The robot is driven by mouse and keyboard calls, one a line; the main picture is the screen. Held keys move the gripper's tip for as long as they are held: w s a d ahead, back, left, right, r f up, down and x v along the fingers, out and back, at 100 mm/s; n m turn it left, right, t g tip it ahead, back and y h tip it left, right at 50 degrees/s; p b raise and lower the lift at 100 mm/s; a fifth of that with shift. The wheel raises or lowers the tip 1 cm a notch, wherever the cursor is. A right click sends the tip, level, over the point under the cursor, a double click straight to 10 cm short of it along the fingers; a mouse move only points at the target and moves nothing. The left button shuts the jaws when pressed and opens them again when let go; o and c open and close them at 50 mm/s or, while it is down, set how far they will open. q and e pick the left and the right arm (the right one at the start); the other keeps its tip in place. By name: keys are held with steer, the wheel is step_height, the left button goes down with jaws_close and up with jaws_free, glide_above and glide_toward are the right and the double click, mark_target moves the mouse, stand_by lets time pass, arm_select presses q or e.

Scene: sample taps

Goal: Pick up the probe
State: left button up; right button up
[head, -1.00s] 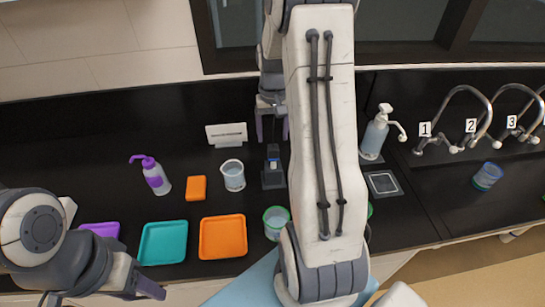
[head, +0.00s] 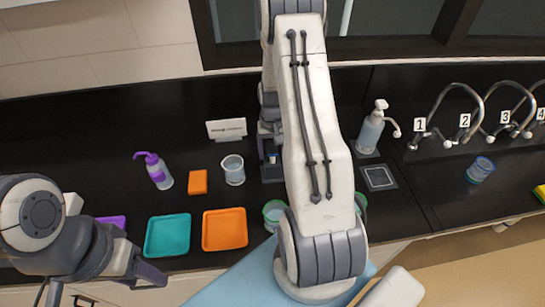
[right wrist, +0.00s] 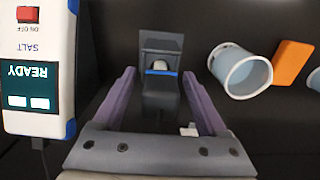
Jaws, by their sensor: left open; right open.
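The probe (right wrist: 160,66) appears as a small light tip with a blue band in a dark upright stand (right wrist: 160,96) in the right wrist view. In the head view the stand (head: 272,174) is partly covered by my right arm. My right gripper (right wrist: 158,74) is open, its two purple fingers on either side of the stand, with nothing held; in the head view it is mostly hidden behind the arm. A white meter (right wrist: 38,75) reading READY and SALT stands left of the fingers. My left gripper (head: 145,272) is open and empty at the lower left.
A beaker (head: 233,170), orange block (head: 198,182), purple-capped wash bottle (head: 158,175), teal tray (head: 167,236) and orange tray (head: 225,229) lie left of the stand. A green-rimmed cup (head: 273,213) is in front. A pump bottle (head: 370,132) and numbered taps (head: 432,128) are right.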

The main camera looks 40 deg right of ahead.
jaws_close()
